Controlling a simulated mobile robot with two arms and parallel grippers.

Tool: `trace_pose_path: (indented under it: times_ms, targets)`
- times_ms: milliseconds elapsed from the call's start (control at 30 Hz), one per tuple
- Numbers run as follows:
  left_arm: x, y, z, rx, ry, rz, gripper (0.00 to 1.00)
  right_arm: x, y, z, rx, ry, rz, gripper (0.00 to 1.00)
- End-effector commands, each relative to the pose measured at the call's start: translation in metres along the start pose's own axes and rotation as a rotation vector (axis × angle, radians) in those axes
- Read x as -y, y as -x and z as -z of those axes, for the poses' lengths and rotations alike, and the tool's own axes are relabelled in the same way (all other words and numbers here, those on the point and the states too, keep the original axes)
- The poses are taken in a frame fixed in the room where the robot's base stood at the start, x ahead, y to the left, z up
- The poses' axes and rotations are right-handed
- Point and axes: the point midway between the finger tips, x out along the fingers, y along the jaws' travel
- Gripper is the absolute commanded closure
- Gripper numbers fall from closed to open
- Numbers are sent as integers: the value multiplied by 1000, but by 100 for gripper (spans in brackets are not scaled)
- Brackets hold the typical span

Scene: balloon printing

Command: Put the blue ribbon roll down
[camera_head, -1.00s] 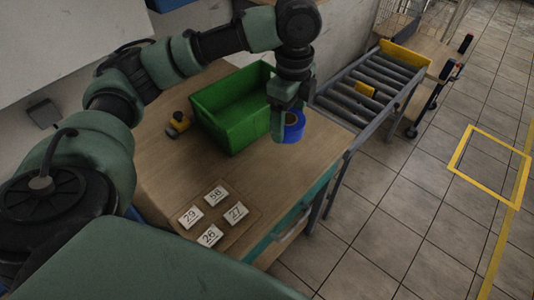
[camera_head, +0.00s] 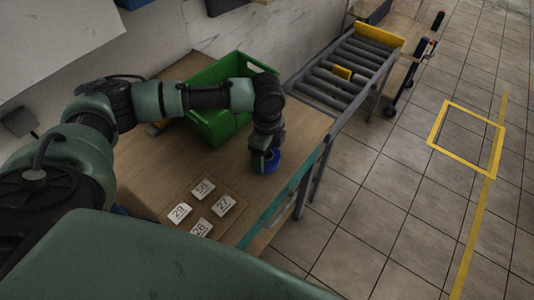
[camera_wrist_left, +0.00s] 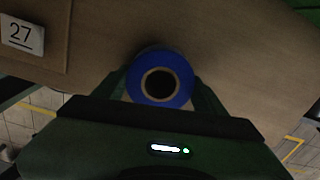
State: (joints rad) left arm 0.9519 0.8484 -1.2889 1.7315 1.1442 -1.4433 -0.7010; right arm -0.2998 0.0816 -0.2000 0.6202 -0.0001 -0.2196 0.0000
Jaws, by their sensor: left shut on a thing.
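The blue ribbon roll (camera_head: 272,160) is at the right front part of the wooden table (camera_head: 150,170), close to its edge. My left gripper (camera_head: 262,163) points down and is shut on it. In the left wrist view the blue roll (camera_wrist_left: 160,77) sits between the two fingers, with its dark round core facing the camera. The roll is low over the tabletop; I cannot tell whether it touches it. My right gripper is not in view.
A green bin (camera_head: 215,125) stands behind the roll. A board with several number cards, such as 27 (camera_head: 223,204), lies at the front left. A roller conveyor (camera_head: 345,72) adjoins the table's far right. Bare tabletop lies between cards and bin.

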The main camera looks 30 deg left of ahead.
Motion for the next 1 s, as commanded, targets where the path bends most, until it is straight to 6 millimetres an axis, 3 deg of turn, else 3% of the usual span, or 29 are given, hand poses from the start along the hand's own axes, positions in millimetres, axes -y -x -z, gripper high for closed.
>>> trace_pose_path:
  times_ms: [367,400,467,800,1000]
  targets:
    - [0,-4,1,-1,-1,1,71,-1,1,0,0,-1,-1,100]
    - [0,-4,1,-1,-1,1,20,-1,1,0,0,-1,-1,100]
    - [0,-4,0,-1,-1,1,7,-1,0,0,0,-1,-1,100]
    - [0,-2,0,0,0,2,7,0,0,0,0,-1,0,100]
    - [1,22,0,-2,-1,5,7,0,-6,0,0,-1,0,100]
